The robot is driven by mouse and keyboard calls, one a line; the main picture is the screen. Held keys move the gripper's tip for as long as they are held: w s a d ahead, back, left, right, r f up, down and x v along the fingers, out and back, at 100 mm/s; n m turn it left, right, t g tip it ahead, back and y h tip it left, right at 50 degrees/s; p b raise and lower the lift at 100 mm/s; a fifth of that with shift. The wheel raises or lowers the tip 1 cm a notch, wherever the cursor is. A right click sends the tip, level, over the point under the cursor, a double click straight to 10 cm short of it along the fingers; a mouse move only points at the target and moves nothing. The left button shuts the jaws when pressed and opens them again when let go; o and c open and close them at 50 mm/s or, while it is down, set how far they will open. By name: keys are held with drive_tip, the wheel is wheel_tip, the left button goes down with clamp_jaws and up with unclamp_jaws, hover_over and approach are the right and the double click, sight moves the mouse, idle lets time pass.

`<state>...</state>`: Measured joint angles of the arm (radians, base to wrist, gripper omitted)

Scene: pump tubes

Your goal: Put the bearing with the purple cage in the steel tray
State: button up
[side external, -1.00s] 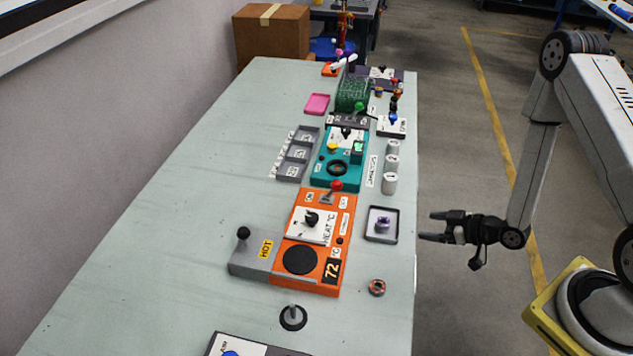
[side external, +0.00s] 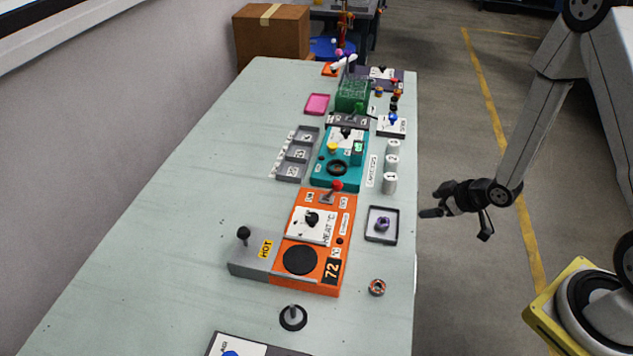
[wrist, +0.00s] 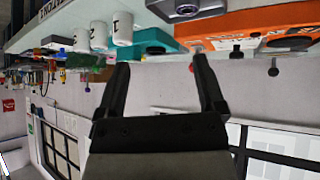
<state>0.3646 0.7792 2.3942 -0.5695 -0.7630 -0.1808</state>
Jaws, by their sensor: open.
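The steel tray (side external: 371,238) is a small square grey tray near the table's right edge, right of the orange heater. A small bearing with purple on it (side external: 383,224) sits inside the tray. The tray is partly in view at the top of the wrist view (wrist: 160,12). A second bearing (side external: 377,287) with an orange-red look lies on the bare table nearer the camera. My gripper (side external: 426,213) is open and empty, just off the table's right edge beside the tray, touching nothing. Its two spread fingers show in the wrist view (wrist: 160,62).
The orange heater panel (side external: 318,237) with a grey HOT block (side external: 254,254) stands left of the tray. White numbered cylinders (side external: 390,183) and the teal unit (side external: 338,160) lie farther back. A peg on a round base (side external: 293,318) stands in front. The table's left side is clear.

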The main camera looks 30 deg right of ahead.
drive_tip(key=s+a+r+m+g+h, duration=0.1)
drive_tip(key=s+a+r+m+g, duration=0.1)
drive_tip(key=r, duration=0.5)
drive_tip(key=s+a+r+m+g, duration=0.2)
drive_tip(key=s+a+r+g, duration=0.1)
drive_tip(key=s+r, duration=0.3)
drive_tip(key=shift+a+r+g+h, duration=0.3)
drive_tip(key=shift+a+r+h, duration=0.1)
drive_tip(key=shift+a+r, duration=0.4)
drive_tip(key=shift+w+a+f, duration=0.1)
drive_tip(key=shift+w, duration=0.1)
drive_tip(key=shift+c, duration=0.2)
